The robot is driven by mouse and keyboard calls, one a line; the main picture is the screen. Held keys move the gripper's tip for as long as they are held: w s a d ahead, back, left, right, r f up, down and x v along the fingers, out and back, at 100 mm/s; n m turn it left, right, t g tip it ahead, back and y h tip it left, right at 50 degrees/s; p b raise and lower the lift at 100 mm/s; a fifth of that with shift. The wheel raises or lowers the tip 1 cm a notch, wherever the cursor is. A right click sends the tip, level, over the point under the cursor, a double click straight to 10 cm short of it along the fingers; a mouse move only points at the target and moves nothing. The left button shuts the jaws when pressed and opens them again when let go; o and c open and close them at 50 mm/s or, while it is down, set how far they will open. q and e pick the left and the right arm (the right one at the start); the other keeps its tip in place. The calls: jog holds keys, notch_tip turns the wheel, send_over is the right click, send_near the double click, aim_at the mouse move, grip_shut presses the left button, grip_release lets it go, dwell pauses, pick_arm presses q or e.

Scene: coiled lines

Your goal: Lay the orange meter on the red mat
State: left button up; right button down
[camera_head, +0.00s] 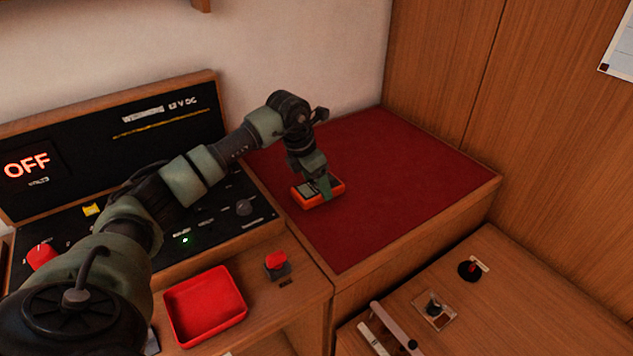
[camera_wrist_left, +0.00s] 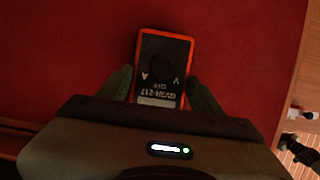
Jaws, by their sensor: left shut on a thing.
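The orange meter (camera_head: 317,194) has an orange rim and a dark face. In the head view it is at the left part of the red mat (camera_head: 400,170), on or just above its surface; I cannot tell which. My left gripper (camera_head: 322,183) is over the meter from above and shut on it. In the left wrist view the meter (camera_wrist_left: 162,65) lies between the two fingers of the left gripper (camera_wrist_left: 163,88), with red mat (camera_wrist_left: 60,50) around it. The gripper hides part of the meter.
A black panel (camera_head: 120,130) reading OFF stands at the left. A red tray (camera_head: 205,305) and a red button (camera_head: 277,262) are on the wooden ledge in front. A lower wooden surface (camera_head: 520,300) at the right holds small items. Most of the mat is bare.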

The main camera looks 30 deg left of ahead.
pick_arm(q)
jog(key=o, duration=1.6)
jog(key=b+v, duration=0.1)
jog(key=v, duration=1.1)
jog(key=shift+a+r, duration=0.1)
